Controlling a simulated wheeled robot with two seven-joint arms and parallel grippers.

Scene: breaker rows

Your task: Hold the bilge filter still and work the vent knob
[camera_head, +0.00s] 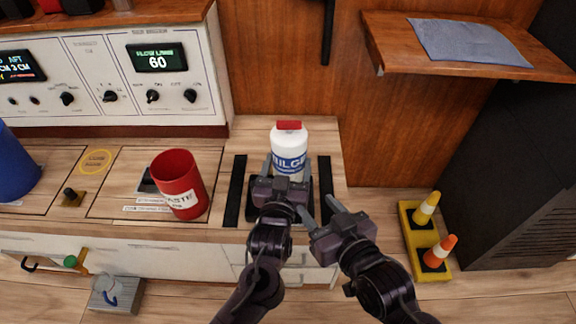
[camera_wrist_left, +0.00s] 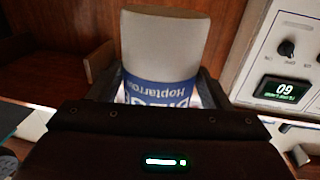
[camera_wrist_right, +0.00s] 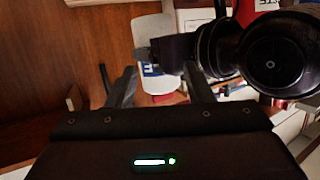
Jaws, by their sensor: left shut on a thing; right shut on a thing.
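The bilge filter is a white bottle (camera_head: 289,152) with a blue label and a red cap (camera_head: 289,126). It stands upright on the counter. My left gripper (camera_head: 285,165) is shut on the bottle from the front, its fingers on either side of the label. The left wrist view shows the bottle (camera_wrist_left: 165,45) between those fingers. My right gripper (camera_head: 320,210) is lower, right of my left wrist. Its fingers stand apart, and what they grip cannot be made out. In the right wrist view the bottle (camera_wrist_right: 158,82) appears beyond them. I cannot make out a vent knob on the bottle.
A red cup (camera_head: 180,185) stands left of the bottle, and a blue container (camera_head: 12,165) at the far left. Behind is a white panel (camera_head: 120,75) with black knobs and displays. A wooden shelf (camera_head: 390,50) juts out at upper right. Cones on a yellow base (camera_head: 412,235) stand on the floor.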

